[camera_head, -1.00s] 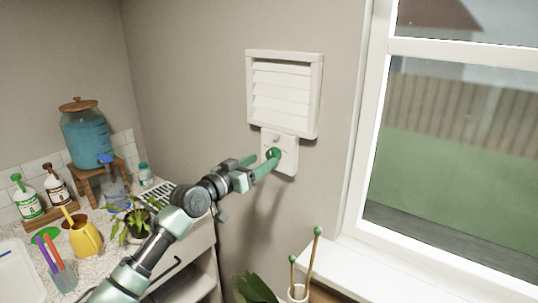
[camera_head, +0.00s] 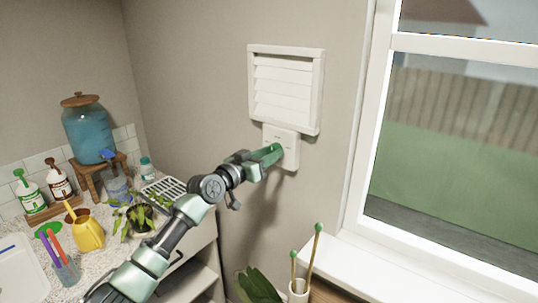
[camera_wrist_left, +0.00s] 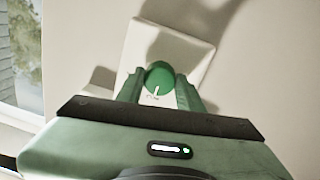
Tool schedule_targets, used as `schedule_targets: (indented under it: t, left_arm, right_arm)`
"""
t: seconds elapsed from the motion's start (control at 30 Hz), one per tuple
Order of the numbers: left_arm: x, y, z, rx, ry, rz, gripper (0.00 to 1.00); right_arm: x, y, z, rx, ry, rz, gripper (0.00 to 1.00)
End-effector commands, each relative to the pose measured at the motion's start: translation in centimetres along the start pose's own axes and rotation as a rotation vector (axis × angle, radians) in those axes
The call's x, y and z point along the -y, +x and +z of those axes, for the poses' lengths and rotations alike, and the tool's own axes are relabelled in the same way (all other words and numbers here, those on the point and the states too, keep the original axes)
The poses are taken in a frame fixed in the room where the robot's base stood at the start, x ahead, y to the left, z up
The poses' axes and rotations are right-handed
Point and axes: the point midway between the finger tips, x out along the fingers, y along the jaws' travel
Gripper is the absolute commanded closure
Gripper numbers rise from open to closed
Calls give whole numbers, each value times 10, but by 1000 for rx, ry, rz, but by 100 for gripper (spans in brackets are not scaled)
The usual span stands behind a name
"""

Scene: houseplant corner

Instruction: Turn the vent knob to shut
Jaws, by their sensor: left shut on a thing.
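The vent (camera_head: 286,88) is a white louvred panel on the wall, with a white knob plate (camera_head: 291,146) below it. The green vent knob (camera_wrist_left: 159,76) sits on the plate in the left wrist view, with a pale pointer mark on its face. My left gripper (camera_head: 274,153) is shut on the knob, one finger on each side of it in the left wrist view (camera_wrist_left: 159,90). The fingers hide most of the knob in the head view. My right gripper is not in view.
A window (camera_head: 455,150) with a white sill is on the right. A pot with green-tipped stakes (camera_head: 299,289) stands below the vent. A counter on the left holds a potted plant (camera_head: 137,214), a yellow watering can (camera_head: 87,231) and a blue dispenser (camera_head: 88,132).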

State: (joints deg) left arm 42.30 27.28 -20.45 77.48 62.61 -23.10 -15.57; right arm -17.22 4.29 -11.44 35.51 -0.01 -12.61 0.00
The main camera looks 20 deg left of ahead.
Motion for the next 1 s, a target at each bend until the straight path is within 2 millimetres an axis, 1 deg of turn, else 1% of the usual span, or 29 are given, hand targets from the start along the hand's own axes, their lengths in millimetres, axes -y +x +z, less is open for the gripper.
schedule_targets:
  t: [0.17, 0.37, 0.67, 1.0]
  left_arm:
    - [0, 0, 0, -2, -33, 0, 100]
    - [0, 0, 0, -7, -139, 2, 100]
    - [-1, 0, 1, -18, -403, 3, 100]
    - [-1, 0, 0, -33, -727, 5, 100]
  right_arm:
    - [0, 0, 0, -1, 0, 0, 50]
    - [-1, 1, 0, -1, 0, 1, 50]
    - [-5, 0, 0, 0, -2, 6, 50]
    - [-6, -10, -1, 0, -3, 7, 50]
